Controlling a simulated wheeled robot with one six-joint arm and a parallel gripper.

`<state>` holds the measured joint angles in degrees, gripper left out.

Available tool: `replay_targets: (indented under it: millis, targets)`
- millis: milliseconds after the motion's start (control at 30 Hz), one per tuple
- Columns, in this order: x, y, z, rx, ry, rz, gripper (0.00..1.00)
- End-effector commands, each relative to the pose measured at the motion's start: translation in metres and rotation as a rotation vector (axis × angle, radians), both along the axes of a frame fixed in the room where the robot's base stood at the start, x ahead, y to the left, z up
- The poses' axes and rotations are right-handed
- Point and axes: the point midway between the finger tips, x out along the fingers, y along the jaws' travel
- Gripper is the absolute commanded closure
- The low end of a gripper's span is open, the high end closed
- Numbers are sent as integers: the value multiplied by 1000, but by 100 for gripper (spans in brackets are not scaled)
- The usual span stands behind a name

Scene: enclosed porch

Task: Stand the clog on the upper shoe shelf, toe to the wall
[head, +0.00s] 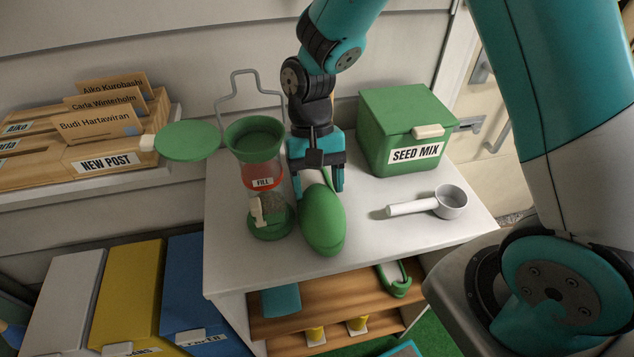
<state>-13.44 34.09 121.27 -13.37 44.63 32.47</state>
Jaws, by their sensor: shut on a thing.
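A green clog (322,220) is at my gripper, over the front part of the white cabinet top, its rounded toe towards the camera. My gripper (319,186) is shut on the clog's rear end, fingers pointing down. The grip itself is partly hidden, and I cannot tell whether the clog touches the top. The upper shoe shelf (340,294) is the wooden board under the cabinet top. Another green clog (398,284) is at its right end, and a teal item (281,301) is at its left. The back of the shelf is hidden by the top.
A feeder with a red "FILL" band (262,176) and its seed-filled base (270,218) are close left of the clog. A green seed mix box (404,128) and a white scoop (450,202) are to the right. Yellow items (357,325) show on the lower shelf. Bins (130,295) stand left.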

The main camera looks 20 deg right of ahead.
Motion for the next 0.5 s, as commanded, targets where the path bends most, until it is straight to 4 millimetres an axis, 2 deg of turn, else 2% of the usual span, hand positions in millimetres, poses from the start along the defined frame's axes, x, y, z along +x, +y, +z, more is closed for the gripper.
replay_targets:
  millis: [367,400,433,500]
  targets:
    - [0,0,-7,0,0,1,63]
    - [0,0,-8,0,0,1,33]
    - [0,0,-7,1,-1,1,26]
    - [0,0,-7,1,-1,1,24]
